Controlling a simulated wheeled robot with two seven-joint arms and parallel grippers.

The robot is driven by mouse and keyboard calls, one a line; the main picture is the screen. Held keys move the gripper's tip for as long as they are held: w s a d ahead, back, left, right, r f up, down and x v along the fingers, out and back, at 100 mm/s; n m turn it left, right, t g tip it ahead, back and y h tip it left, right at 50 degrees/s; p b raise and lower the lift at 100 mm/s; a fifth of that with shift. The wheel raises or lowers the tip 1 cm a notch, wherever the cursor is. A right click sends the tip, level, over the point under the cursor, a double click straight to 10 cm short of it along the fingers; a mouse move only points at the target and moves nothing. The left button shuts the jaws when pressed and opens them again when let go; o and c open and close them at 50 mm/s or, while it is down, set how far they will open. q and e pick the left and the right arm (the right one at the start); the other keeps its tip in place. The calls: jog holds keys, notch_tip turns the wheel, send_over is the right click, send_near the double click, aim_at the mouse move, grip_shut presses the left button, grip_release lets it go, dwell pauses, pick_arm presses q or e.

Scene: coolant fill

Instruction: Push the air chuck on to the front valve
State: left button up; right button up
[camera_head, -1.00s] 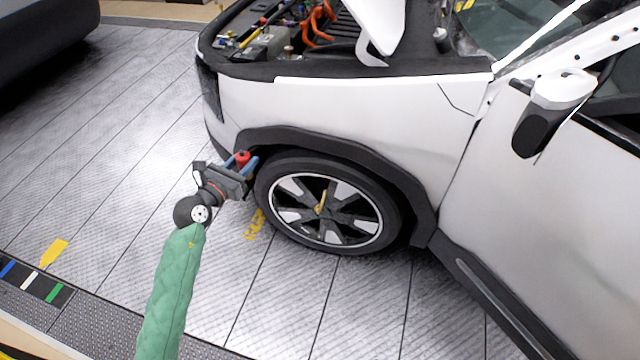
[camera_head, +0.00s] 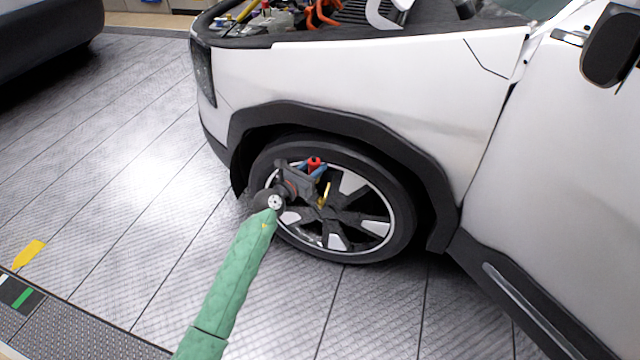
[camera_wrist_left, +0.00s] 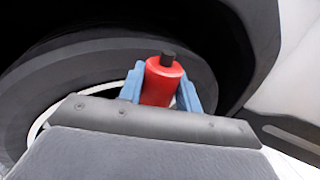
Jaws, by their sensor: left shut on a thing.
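My left gripper (camera_head: 314,169) is in front of the upper left part of the front wheel (camera_head: 398,205). Its blue fingers are shut on the red air chuck (camera_head: 314,162). In the left wrist view the air chuck (camera_wrist_left: 160,84) stands up between the blue fingers, with a dark tip at its top and the tyre (camera_wrist_left: 50,75) behind it. A yellow stick-like part (camera_head: 325,194) shows near the wheel's middle, just right of the gripper. I cannot make out the front valve itself. The gap between chuck and wheel cannot be judged. My right gripper is not in view.
The white car (camera_head: 350,75) with its black wheel arch (camera_head: 330,112) rises close above the wheel. Its front compartment (camera_head: 290,18) is open. A dark object (camera_head: 45,35) stands at the far left.

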pick_arm(q)
jog(key=shift+w+d+f+b, duration=0.25)
jog(key=shift+d+f, duration=0.25)
jog(key=shift+f, duration=0.05)
jog(key=shift+w+d+f+b, duration=0.25)
jog(key=shift+d+f, duration=0.2)
jog(key=shift+f, duration=0.1)
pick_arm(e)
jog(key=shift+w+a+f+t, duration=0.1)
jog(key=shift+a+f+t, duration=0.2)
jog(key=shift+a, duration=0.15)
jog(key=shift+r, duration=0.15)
